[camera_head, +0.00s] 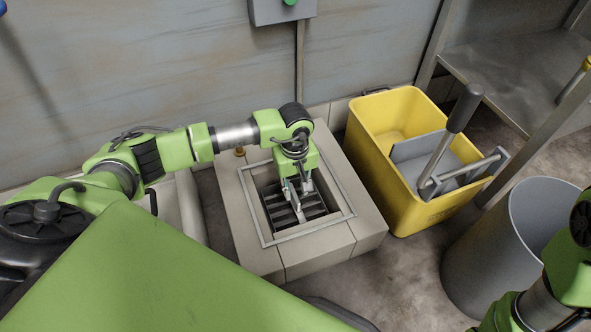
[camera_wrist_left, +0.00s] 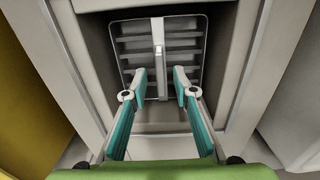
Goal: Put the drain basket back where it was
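The drain basket (camera_head: 312,208) is a grey slatted frame inside the square opening of the drain block (camera_head: 318,262). In the left wrist view the basket (camera_wrist_left: 183,58) shows several crossbars and a light upright handle (camera_wrist_left: 158,60) in its middle. My left gripper (camera_head: 298,190) points down into the opening over the basket. In the left wrist view its fingers (camera_wrist_left: 159,86) are apart, one on each side of the handle, with gaps visible. The depth of the basket in the pit is hard to judge. My right gripper is out of view; only part of the right arm shows.
A yellow mop bucket (camera_head: 430,205) with a grey wringer and lever stands right of the drain. A grey bin (camera_head: 490,255) is at the lower right, near my right arm. A metal shelf (camera_head: 515,75) is behind. The wall (camera_head: 190,65) rises close behind the drain.

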